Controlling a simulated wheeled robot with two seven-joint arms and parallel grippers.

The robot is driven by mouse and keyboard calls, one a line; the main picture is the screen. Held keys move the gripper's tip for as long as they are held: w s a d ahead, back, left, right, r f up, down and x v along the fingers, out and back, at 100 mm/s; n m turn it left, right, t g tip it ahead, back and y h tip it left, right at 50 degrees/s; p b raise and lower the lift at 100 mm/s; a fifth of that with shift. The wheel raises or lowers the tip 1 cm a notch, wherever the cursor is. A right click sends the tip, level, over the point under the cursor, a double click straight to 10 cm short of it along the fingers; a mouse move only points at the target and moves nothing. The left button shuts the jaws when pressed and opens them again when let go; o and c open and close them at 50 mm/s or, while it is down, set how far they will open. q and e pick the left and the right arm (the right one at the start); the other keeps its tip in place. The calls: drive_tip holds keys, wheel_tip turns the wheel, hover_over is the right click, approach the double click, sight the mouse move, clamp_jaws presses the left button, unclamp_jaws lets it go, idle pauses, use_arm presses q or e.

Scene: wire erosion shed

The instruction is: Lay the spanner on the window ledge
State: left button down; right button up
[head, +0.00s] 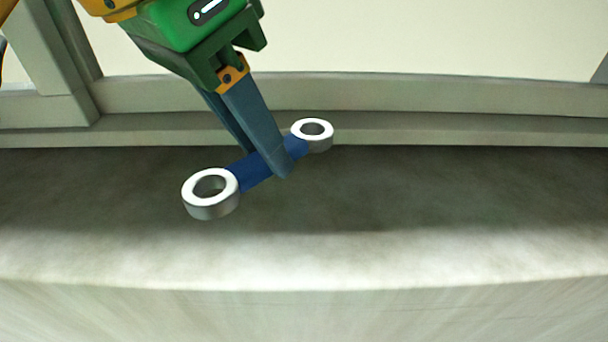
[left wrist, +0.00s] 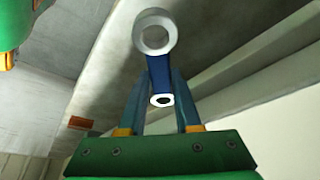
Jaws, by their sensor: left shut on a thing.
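The spanner (head: 249,172) has a blue shaft and a pale metal ring at each end. My left gripper (head: 268,167) comes in from the top left of the head view and is shut on the middle of the blue shaft. The spanner lies slantwise in the picture, its larger ring at the lower left. The window ledge (head: 400,200) is a grey, mottled surface below the window frame. The spanner shows over it; I cannot tell whether they touch. In the left wrist view the spanner (left wrist: 158,70) sits between the fingers (left wrist: 160,92). My right gripper is not in view.
The grey window frame (head: 380,97) runs along the back of the ledge, with an upright post (head: 48,60) at the left. The ledge's rounded front edge (head: 400,262) is pale. The ledge is bare on both sides of the spanner.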

use_arm(q)
hover_over(314, 208)
drive_tip(key=f, duration=0.4)
drive_tip(key=shift+s+a+p, duration=0.1)
drive_tip(key=shift+s+p, duration=0.15)
drive_tip(key=shift+p, duration=0.05)
drive_tip(key=f, duration=0.3)
drive_tip(key=shift+s+a+b, duration=0.25)
drive_tip(key=shift+a+b, duration=0.1)
drive_tip(key=shift+b, duration=0.05)
drive_tip(key=shift+a, duration=0.2)
drive_tip(key=shift+w+d+f, duration=0.1)
drive_tip(key=shift+d+f, duration=0.05)
drive_tip(key=shift+d, duration=0.05)
drive_tip(key=c, duration=0.6)
unclamp_jaws()
drive_tip(key=shift+d, duration=0.1)
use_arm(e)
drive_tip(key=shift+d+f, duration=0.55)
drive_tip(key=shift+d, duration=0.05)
